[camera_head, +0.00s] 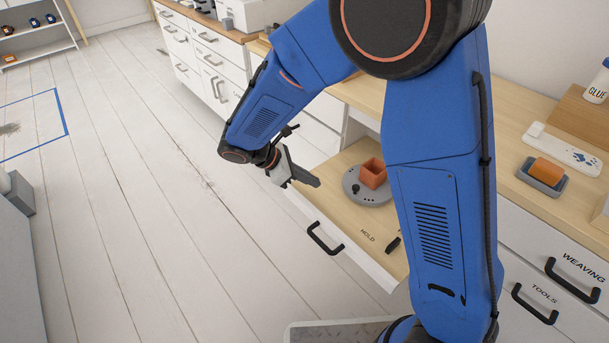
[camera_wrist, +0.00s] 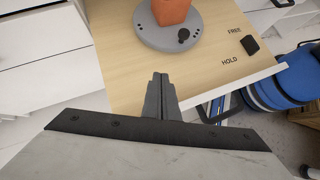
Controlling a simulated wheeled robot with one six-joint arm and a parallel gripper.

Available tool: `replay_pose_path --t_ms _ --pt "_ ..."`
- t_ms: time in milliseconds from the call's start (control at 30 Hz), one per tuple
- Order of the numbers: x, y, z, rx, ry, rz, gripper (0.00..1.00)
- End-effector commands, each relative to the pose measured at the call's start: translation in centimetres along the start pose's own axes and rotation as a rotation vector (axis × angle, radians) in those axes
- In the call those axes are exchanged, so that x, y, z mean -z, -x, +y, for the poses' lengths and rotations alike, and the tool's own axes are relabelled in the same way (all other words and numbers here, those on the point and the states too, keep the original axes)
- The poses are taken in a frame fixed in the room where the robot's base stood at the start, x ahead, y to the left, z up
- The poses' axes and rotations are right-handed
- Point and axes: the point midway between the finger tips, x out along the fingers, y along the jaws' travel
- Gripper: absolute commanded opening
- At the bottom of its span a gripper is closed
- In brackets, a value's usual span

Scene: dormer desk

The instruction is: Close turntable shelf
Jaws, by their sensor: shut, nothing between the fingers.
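The turntable shelf (camera_head: 352,229) is a pulled-out wooden board with a white front and a black handle (camera_head: 324,238). It stands out from under the desk, and its board also fills much of the wrist view (camera_wrist: 130,62). A grey round turntable (camera_head: 352,188) with a black knob sits on it, carrying an orange square pot (camera_head: 373,172). The board is lettered HOLD, and FREE also shows in the wrist view, beside a black switch (camera_wrist: 250,45). My gripper (camera_head: 317,182) is shut and empty, near the shelf's front edge at its left end. I cannot tell if it touches.
The desk top (camera_head: 515,110) holds an orange block in a grey tray (camera_head: 542,174), a white board and a glue bottle (camera_head: 598,85). White drawers with black handles (camera_head: 573,280) lie at right. The plank floor (camera_head: 150,200) in front is mostly clear.

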Motion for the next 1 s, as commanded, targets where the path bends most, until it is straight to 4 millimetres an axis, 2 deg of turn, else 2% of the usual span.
replay_pose_path --t_ms 100,267,400,633,1000 --pt "-0.1 -2.3 -0.1 0.004 -0.001 -0.001 0.0" --pt "0.0 -5.0 -0.1 0.003 0.0 0.0 0.0" --pt "-1.6 -6.2 0.0 0.002 -0.002 0.0 0.0" --pt "-2.7 -7.3 0.0 0.0 -0.002 0.001 0.0" --pt "-2.8 -7.4 0.0 0.0 -0.001 0.001 0.0"
